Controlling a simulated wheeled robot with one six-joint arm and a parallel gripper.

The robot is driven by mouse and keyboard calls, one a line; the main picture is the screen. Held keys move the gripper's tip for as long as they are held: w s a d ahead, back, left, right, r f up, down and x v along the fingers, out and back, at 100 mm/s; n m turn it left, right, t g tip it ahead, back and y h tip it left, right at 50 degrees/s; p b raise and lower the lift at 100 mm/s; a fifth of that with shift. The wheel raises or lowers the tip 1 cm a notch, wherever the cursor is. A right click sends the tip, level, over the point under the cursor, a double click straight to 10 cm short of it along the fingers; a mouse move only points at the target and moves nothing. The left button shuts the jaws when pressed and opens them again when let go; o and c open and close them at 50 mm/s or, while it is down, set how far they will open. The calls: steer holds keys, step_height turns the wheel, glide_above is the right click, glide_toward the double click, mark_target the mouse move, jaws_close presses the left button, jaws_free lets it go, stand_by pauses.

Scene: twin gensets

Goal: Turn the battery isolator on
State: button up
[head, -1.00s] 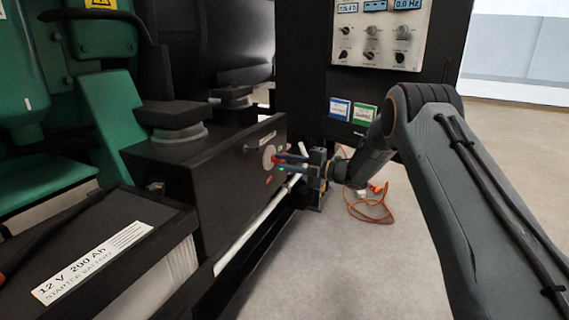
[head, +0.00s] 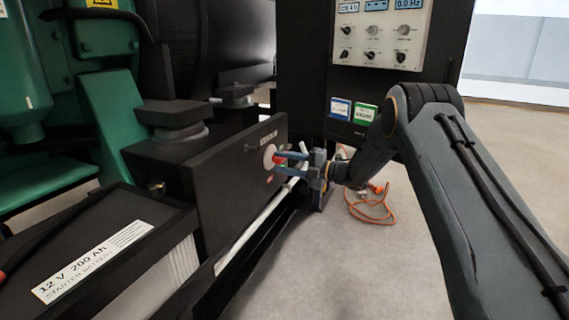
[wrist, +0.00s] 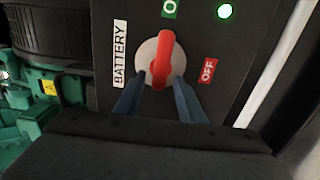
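The battery isolator is a red handle (wrist: 163,58) on a pale round plate (wrist: 146,68), fixed to a dark panel. In the wrist view the handle stands near upright, its upper end toward the green ON label (wrist: 170,8). The red OFF label (wrist: 208,70) is at its right. A green lamp (wrist: 225,11) glows at upper right. My gripper (wrist: 159,84) has its blue fingers apart, one on each side of the handle's lower part. A gap shows on the left; contact on the right cannot be told. The head view also shows my gripper (head: 281,162) at the isolator.
A starter battery (head: 165,265) stands at front left. The green genset (head: 105,115) is behind it. A control panel (head: 380,35) rises at the back. A pale rail (head: 245,240) runs below the isolator box. An orange cable (head: 370,210) lies on the open floor.

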steer(key=shift+d, duration=0.2)
steer(key=p+v, duration=0.1)
steer(key=v, duration=0.6)
steer(key=shift+d, duration=0.25)
steer(key=shift+s+r, duration=0.1)
steer(key=w+a+r+m+t+h, duration=0.2)
steer(key=a+r+m+t+h, duration=0.1)
steer(key=r+m+t+h, duration=0.25)
steer(key=s+r+m+h, duration=0.2)
steer(key=s+m+h, duration=0.25)
steer(key=m, duration=0.35)
steer(key=s+d+f+m+g+h, duration=0.2)
steer(key=s+m+g, duration=0.25)
steer(key=s, duration=1.25)
steer(key=s+d+f+m+g+h, duration=0.1)
steer(key=s+d+m+g+h, duration=0.3)
steer(key=s, duration=1.3)
steer(key=s+d+f+m+g, duration=0.1)
steer(key=s+f+m+g, duration=0.3)
steer(key=s, duration=1.3)
steer(key=d+r+m+p, duration=0.3)
steer(key=d+r+p, duration=0.4)
steer(key=r+p, duration=0.3)
steer(key=d+r+m+h+p, duration=0.1)
steer(key=d+r+m+p, duration=0.2)
steer(key=d+r+p, duration=0.5)
step_height(320, 180, up, 2)
steer(key=p, duration=0.6)
steer(key=shift+t, duration=0.4)
